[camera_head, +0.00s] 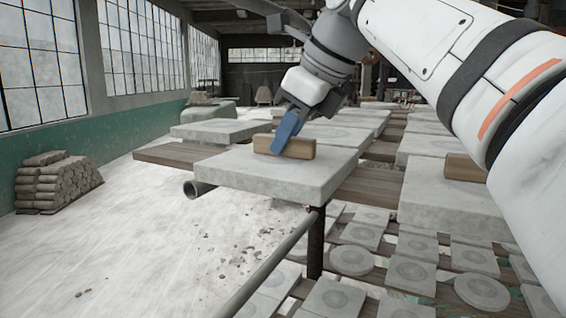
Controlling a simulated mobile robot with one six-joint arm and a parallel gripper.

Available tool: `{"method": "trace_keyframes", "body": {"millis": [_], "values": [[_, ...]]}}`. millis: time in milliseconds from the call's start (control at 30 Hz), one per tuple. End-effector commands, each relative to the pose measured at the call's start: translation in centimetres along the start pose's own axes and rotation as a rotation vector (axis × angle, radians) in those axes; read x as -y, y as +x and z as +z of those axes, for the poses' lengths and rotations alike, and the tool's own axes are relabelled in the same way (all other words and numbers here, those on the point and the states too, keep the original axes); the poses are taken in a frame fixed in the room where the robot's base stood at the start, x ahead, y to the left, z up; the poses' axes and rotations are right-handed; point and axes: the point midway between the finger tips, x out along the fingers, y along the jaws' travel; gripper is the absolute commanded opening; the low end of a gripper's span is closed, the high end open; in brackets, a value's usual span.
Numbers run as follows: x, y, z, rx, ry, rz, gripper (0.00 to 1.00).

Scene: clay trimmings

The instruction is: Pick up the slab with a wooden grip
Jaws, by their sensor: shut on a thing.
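A flat grey slab (240,172) lies level on the wooden plank rack in the middle of the camera_head view. A wooden grip (301,148), a light brown block, sits on top of it. My gripper (278,147) reaches down from the upper right and is shut on the wooden grip, with a blue finger across its near face. The other finger is hidden behind the block. I cannot tell whether the slab touches the planks beneath it.
Another slab with a wooden grip (464,168) lies at the right, partly behind my arm. More slabs, one at the back left (215,131), lie on the planks. A metal pipe (270,262) runs along the rack's front. Stacked clay rolls (52,184) stand at the left wall. The floor at left is mostly clear.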

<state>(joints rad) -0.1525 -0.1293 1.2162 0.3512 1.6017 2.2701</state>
Motion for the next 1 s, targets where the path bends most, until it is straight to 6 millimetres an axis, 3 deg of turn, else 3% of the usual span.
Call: {"method": "trace_keyframes", "body": {"millis": [200,667,1000], "values": [[0.0,0.0,0.0,0.000,0.000,0.000,0.00],[0.2,-0.3,0.1,0.000,0.001,-0.003,0.00],[0.7,-3.1,1.9,0.003,-0.001,-0.005,0.00]]}}
